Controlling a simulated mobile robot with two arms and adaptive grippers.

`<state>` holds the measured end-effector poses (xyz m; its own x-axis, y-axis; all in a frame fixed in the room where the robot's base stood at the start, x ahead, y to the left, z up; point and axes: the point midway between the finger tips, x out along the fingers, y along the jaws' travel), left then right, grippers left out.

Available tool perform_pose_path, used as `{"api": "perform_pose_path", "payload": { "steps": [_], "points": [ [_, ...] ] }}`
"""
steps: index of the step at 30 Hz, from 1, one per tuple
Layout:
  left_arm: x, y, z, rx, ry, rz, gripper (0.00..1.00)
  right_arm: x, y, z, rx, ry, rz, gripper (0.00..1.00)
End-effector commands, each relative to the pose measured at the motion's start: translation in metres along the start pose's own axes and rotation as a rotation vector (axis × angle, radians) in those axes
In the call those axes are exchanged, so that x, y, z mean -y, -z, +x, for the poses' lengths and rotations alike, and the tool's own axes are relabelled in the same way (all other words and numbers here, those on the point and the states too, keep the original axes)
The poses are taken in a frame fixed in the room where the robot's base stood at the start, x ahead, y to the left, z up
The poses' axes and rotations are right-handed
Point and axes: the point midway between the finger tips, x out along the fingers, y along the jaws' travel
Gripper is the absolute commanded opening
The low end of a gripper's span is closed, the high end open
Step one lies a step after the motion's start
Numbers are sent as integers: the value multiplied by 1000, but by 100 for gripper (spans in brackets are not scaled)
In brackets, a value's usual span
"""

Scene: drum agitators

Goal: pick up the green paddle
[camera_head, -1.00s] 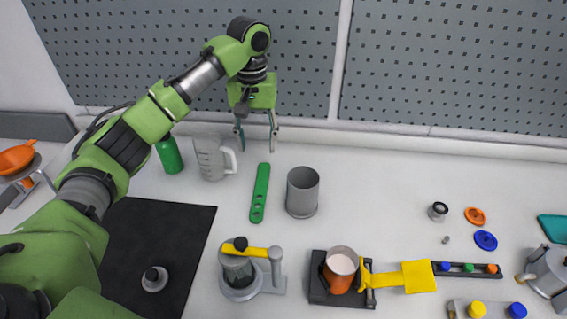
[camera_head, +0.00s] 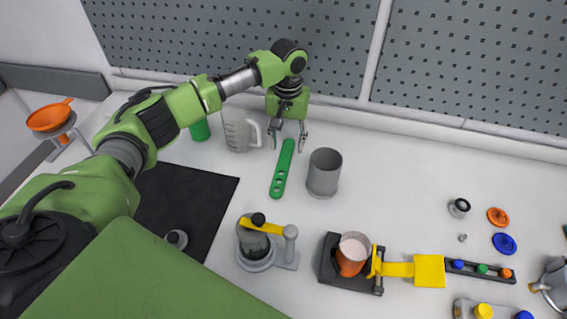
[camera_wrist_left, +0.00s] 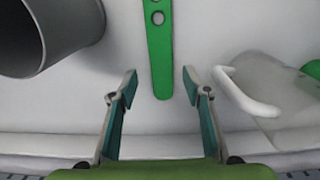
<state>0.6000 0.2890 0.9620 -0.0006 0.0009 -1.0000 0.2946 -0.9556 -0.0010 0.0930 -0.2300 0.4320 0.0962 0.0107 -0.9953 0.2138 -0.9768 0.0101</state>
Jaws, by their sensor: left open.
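The green paddle (camera_head: 282,170) is a long flat bar with holes at one end, lying on the white table. It also shows in the left wrist view (camera_wrist_left: 158,60), its plain rounded end pointing toward my gripper. My left gripper (camera_head: 289,138) is open and empty at the paddle's far, plain end. In the left wrist view my left gripper (camera_wrist_left: 160,85) has its two fingers to either side of the paddle's end, with gaps on both sides. I cannot tell its exact height above the table. My right gripper is not in view.
A grey cup (camera_head: 324,174) stands close right of the paddle. A clear measuring jug (camera_head: 238,133) and a green bottle (camera_head: 200,130) stand to its left. A device with a yellow lever (camera_head: 262,227) stands in front. The pegboard wall (camera_head: 230,45) is behind.

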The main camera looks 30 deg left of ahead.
Motion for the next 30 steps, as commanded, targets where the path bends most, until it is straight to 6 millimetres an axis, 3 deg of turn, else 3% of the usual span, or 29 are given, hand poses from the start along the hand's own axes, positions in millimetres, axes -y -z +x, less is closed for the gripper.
{"api": "perform_pose_path", "payload": {
  "steps": [1, 6, 14, 19, 30],
  "points": [
    [3, -2, 5, 4, 3, -1, 44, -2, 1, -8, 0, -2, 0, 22],
    [3, -2, 26, 2, 1, 0, 44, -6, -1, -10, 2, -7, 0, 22],
    [2, -1, 30, -1, 0, 0, 44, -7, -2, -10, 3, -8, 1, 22],
    [2, -1, 30, -1, 0, 0, 3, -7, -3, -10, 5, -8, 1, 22],
    [2, -1, 26, -1, -1, 0, 3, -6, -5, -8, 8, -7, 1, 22]
  ]
}}
